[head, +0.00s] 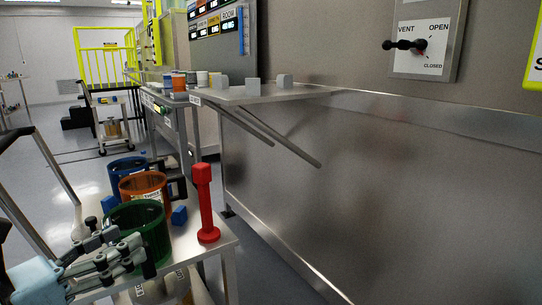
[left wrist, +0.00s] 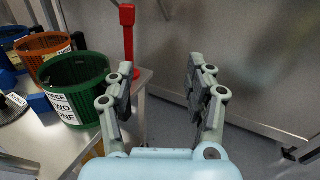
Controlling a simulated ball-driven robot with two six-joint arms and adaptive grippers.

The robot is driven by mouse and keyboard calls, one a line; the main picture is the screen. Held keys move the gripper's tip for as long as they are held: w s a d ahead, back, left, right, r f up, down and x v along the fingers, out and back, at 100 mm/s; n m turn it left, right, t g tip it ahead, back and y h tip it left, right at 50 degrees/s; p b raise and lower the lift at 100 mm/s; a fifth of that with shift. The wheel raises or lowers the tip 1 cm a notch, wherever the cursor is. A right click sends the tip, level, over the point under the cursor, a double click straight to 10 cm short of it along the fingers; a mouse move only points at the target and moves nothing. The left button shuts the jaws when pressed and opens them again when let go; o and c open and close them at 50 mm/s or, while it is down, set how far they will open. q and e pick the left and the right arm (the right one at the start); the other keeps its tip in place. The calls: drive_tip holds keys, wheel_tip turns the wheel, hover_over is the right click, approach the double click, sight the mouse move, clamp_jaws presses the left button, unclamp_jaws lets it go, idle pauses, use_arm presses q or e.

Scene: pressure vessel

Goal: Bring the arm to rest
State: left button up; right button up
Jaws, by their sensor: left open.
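My left gripper (head: 128,252) is at the lower left of the head view, in front of the green basket (head: 140,226) on the cart. In the left wrist view its two fingers (left wrist: 163,100) stand wide apart with nothing between them. The green basket (left wrist: 77,88) is just left of the fingers there, and a red post with a square head (left wrist: 129,45) stands beyond it. My right gripper is in neither view.
The cart top (head: 216,241) also holds an orange basket (head: 146,187), a blue basket (head: 124,170) and the red post (head: 206,205). A wall shelf (head: 262,95) with grey blocks juts out from the metal wall. Floor right of the cart is clear.

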use_arm(q)
drive_tip(key=s+a+f+n+g+y+p, duration=0.1)
drive_tip(key=a+f+n+y, duration=0.2)
drive_tip(key=f+n, duration=0.45)
drive_tip(key=s+a+f+n+y+p, duration=0.25)
drive_tip(key=a+f+n, duration=0.2)
drive_tip(key=f, duration=0.55)
drive_tip(key=s+a+f+n+g+y, duration=0.1)
drive_tip(key=s+f+n+g+y, duration=0.1)
drive_tip(key=s+f+n, duration=0.45)
drive_tip(key=s+a+f+n+g+y, duration=0.15)
drive_tip(key=s+f+n, duration=0.25)
drive_tip(key=f, duration=0.5)
drive_tip(key=s+f+n+g, duration=0.3)
drive_tip(key=s+n, duration=0.3)
drive_tip(key=s, duration=0.4)
drive_tip(key=s+d+f+n+g+y+p, duration=0.1)
drive_tip(key=s+f+n+g, duration=0.3)
drive_tip(key=s, duration=0.7)
drive_tip(key=s+d+f+n+g, duration=0.1)
drive_tip(key=s+f+n+g, duration=0.2)
drive_tip(key=s+f+n, duration=0.3)
drive_tip(key=s+n, duration=0.3)
drive_tip(key=s, duration=0.1)
drive_tip(key=shift+s+f+y, duration=0.15)
drive_tip(key=shift+f+y, duration=0.15)
drive_tip(key=shift+f, duration=0.05)
